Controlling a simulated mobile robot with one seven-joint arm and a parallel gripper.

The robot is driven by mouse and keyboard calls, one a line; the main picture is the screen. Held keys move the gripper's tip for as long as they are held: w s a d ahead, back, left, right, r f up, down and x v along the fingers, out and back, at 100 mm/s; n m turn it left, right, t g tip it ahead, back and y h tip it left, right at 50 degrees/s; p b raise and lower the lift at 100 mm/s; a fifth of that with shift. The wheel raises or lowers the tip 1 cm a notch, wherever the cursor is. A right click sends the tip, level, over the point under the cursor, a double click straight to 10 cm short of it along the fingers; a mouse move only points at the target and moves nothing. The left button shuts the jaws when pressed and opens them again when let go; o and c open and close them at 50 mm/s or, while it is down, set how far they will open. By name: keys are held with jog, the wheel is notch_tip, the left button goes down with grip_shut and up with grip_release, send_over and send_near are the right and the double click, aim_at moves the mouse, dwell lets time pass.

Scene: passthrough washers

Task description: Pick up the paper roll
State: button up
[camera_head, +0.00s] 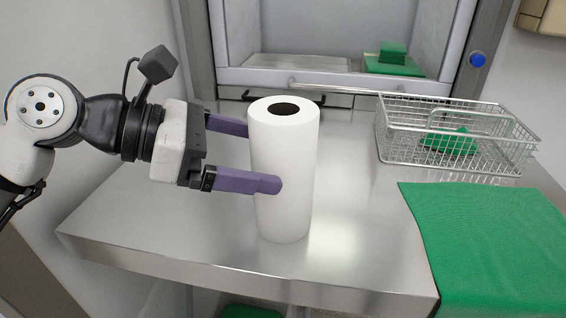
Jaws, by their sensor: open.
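The white paper roll (287,200) stands upright on the steel table, left of the table's middle. The dark hole of its core shows at the top. My gripper (262,158) reaches in from the left with its two purple fingers spread. The near finger lies across the front left side of the roll. The far finger passes behind the roll's left edge, and its tip is hidden. The roll is at least partly between the fingers. I cannot tell whether either finger touches it.
The steel table (180,225) has its front edge close below the roll. A wire basket (400,147) with a green cloth in it stands at the back right. A green cloth (490,245) hangs over the front right. Behind is an open pass-through washer (300,62) with green items inside.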

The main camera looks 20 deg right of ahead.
aim_at(270, 154)
jog(key=p+x, duration=0.1)
jog(key=x, duration=0.2)
jog(key=shift+d, duration=0.25)
jog(key=shift+w, duration=0.1)
jog(key=c, duration=1.3)
jog(key=shift+r, duration=0.1)
